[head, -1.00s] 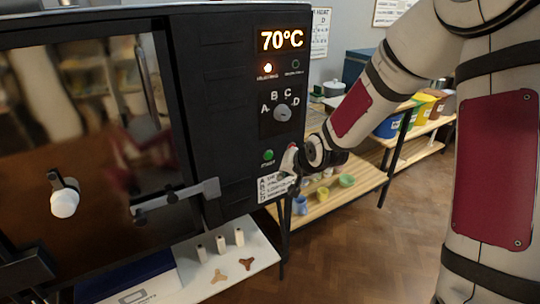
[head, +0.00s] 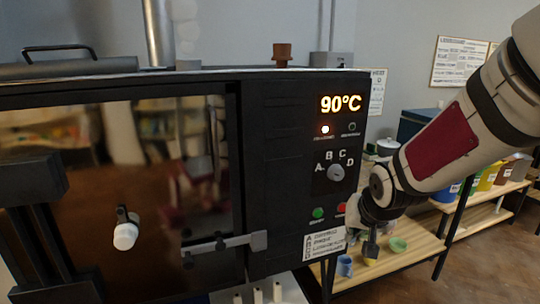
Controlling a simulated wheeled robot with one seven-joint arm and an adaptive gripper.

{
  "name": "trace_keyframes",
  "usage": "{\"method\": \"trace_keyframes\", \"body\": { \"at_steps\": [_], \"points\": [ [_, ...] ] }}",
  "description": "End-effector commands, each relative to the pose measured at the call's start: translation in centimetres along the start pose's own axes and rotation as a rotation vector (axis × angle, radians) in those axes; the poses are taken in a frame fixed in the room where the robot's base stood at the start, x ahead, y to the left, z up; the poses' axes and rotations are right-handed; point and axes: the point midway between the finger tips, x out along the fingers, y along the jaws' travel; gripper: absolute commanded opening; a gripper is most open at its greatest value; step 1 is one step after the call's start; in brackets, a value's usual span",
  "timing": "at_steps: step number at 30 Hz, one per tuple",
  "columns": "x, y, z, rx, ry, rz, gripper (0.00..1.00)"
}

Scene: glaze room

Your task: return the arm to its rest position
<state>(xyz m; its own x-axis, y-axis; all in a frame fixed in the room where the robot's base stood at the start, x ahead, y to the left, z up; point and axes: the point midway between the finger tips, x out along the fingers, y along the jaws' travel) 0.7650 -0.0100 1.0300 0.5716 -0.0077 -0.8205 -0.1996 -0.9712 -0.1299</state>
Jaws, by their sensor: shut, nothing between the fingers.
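My gripper (head: 371,246) is at the lower right of the head view, pointing down, just right of the kiln's control panel and apart from it. Its fingers look dark and small, closed with nothing between them. My arm reaches in from the upper right. The black kiln (head: 270,200) fills the left and middle. A grey dial (head: 336,172) sits among the letters A to D. A green button (head: 318,213) and a red button (head: 341,208) are below the dial.
A wooden shelf (head: 405,240) with a blue cup (head: 344,266) and green bowl (head: 398,244) stands behind my gripper. Coloured buckets (head: 488,177) stand farther right. The kiln's latch bar (head: 225,244) sticks out in front. Brown floor (head: 490,265) is open at the lower right.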

Motion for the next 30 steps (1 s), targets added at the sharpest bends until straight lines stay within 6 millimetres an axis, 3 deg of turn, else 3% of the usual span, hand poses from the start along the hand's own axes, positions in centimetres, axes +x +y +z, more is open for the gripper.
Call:
{"method": "trace_keyframes", "body": {
  "at_steps": [1, 3, 8, 15, 21, 25, 30],
  "points": [
    [-2.6, 0.1, 0.4, -0.028, -0.003, 0.022, 0.0],
    [-5.5, 0.6, 1.4, -0.06, -0.024, 0.052, 0.0],
    [-12.0, 1.5, 4.3, -0.118, -0.071, 0.096, 0.0],
    [-20.7, 2.7, 10.2, -0.182, -0.152, 0.095, 0.0],
    [-25.2, 3.3, 14.8, -0.223, -0.212, 0.053, 0.0],
    [-26.4, 3.5, 16.4, -0.238, -0.234, 0.033, 0.0],
    [-26.8, 3.6, 16.9, -0.243, -0.244, 0.027, 0.0]
  ]
}}
